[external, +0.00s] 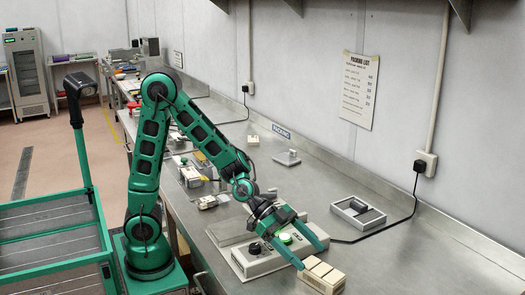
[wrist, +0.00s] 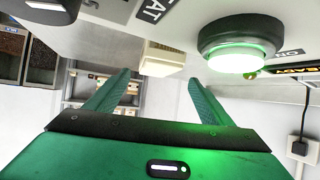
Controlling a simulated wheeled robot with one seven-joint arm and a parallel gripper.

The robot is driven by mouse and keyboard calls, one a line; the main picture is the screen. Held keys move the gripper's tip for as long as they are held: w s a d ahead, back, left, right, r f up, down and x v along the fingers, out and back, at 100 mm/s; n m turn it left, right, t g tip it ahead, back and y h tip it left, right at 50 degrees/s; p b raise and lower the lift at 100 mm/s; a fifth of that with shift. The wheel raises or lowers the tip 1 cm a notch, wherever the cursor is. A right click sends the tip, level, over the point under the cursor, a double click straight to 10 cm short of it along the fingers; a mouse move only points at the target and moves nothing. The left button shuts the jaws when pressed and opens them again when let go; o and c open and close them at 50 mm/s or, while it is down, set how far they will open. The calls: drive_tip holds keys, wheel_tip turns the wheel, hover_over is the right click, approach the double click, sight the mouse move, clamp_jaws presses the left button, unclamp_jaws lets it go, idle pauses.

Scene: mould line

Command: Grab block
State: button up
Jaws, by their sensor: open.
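A cream block (external: 323,278) with grooves or joints across its top sits on the steel bench near its front edge, right of a grey control box. I cannot tell whether it is one piece or several side by side. My gripper (external: 313,257) reaches over the control box with its two green fingers spread, tips close to the block's near-left end. In the wrist view, a cream block (wrist: 161,58) shows between and beyond the open fingers (wrist: 160,79). Nothing is held.
The control box (external: 262,262) has a lit green button (external: 285,238) and a black knob (external: 254,248); it lies under my gripper. A grey open tray (external: 357,213) stands farther back by the wall. A black cable runs along the bench. Small items stand farther left.

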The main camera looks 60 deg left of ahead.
sight(321, 268)
drive_tip(key=x, duration=0.3)
drive_tip(key=shift+s+d, duration=0.15)
drive_tip(key=shift+d, duration=0.2)
drive_tip(key=shift+x, duration=0.75)
drive_tip(key=c, duration=1.7)
